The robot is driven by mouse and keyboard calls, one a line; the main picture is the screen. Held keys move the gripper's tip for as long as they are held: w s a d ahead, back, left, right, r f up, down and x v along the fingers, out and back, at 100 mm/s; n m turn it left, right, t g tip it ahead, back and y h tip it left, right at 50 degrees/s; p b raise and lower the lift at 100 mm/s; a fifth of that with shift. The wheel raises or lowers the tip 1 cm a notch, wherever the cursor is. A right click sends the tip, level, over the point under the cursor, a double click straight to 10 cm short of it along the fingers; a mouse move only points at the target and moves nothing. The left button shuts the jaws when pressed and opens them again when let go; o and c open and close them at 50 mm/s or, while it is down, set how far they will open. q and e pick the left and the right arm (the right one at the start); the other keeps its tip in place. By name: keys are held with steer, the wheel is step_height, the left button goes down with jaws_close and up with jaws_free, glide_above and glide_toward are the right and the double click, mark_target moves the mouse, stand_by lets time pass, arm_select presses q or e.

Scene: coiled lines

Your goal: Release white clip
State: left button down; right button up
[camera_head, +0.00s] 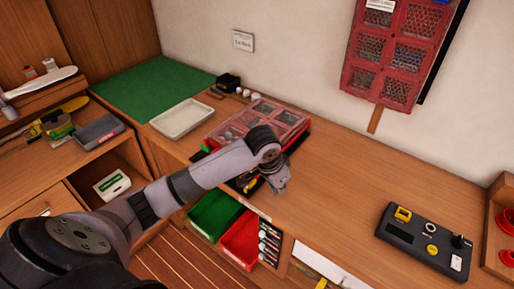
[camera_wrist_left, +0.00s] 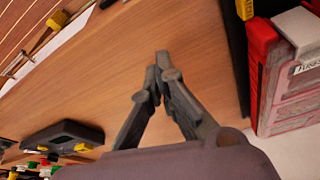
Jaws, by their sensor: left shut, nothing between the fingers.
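My left gripper (camera_head: 281,186) is above the wooden bench, just in front of a red case with clear lid panels (camera_head: 290,122). In the left wrist view its fingertips (camera_wrist_left: 162,60) meet, with nothing between them. A red case edge (camera_wrist_left: 262,70) stands at the right of that view, apart from the fingers. A pale, off-white piece (camera_wrist_left: 300,28) shows on this edge; I cannot tell whether it is the white clip. No white clip shows clearly in the head view, where my arm covers part of the case front. My right gripper is not in view.
A beige tray (camera_head: 181,120) and a green mat (camera_head: 140,86) lie to the left. Green (camera_head: 214,213) and red bins (camera_head: 240,240) sit below the bench edge. A dark control box (camera_head: 425,241) stands at the right. The bench between it and my gripper is clear.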

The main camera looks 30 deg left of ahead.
arm_select(q)
steer(key=w+a+r+n, duration=0.1)
steer(key=w+a+r, duration=0.3)
steer(key=a+r, duration=0.2)
steer(key=w+a+r+n+y, duration=0.1)
steer(key=w+a+r+n, duration=0.1)
steer(key=w+a+r, duration=0.2)
step_height(320, 180, up, 3)
steer(key=a, duration=0.2)
steer(key=shift+w+a+f, duration=0.15)
steer(key=shift+a, duration=0.2)
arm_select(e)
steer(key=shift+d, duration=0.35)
arm_select(q)
steer(key=p+x, duration=0.2)
steer(key=x, duration=0.8)
steer(key=shift+w+p, duration=0.2)
steer(key=shift+p, duration=0.2)
steer(key=s+p, duration=0.2)
steer(key=s, duration=0.1)
steer(key=shift+a, duration=0.15)
steer(key=shift+s, duration=0.6)
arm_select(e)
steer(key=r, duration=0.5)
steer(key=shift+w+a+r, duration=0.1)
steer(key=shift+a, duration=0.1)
